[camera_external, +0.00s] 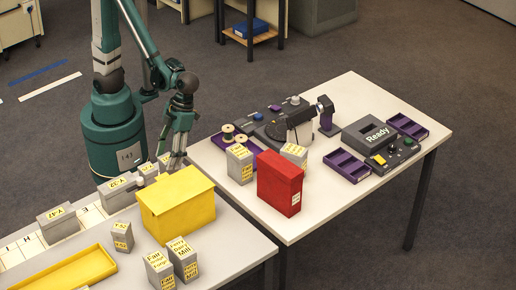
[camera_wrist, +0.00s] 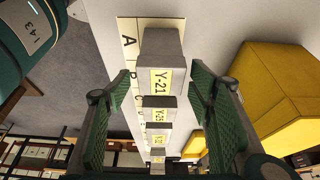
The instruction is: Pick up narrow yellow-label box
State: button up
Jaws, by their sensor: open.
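Several grey boxes with yellow labels stand in a row on the lettered strip; I cannot tell which one the task means. In the wrist view, a grey box labelled Y-21 (camera_wrist: 162,50) is nearest, with a box labelled Y-25 (camera_wrist: 159,101) and others in line with it. My gripper (camera_wrist: 158,72) is open and empty, one green finger on each side of the row in the picture. In the external view my gripper (camera_external: 175,160) is low at the far end of the row, behind the yellow box; its fingertips are partly hidden.
A large yellow box (camera_external: 178,205) stands close to the row, on the right in the wrist view. Small grey boxes (camera_external: 184,260) and a yellow tray (camera_external: 72,272) are nearer the front. A red box (camera_external: 280,184) and purple trays (camera_external: 347,166) are on the other table.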

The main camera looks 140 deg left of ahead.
jog(key=shift+d+f, duration=0.25)
jog(key=shift+f, duration=0.4)
jog(key=shift+b+x, duration=1.1)
jog(key=shift+x, duration=1.5)
jog(key=c, duration=1.1)
jog(key=shift+a+r+p, duration=0.1)
jog(key=shift+r+p, duration=0.75)
jog(key=shift+r, duration=1)
jog(key=a+p, duration=0.1)
jog(key=a, duration=1.7)
jog(key=shift+f+p, duration=0.15)
jog(key=shift+p, duration=0.15)
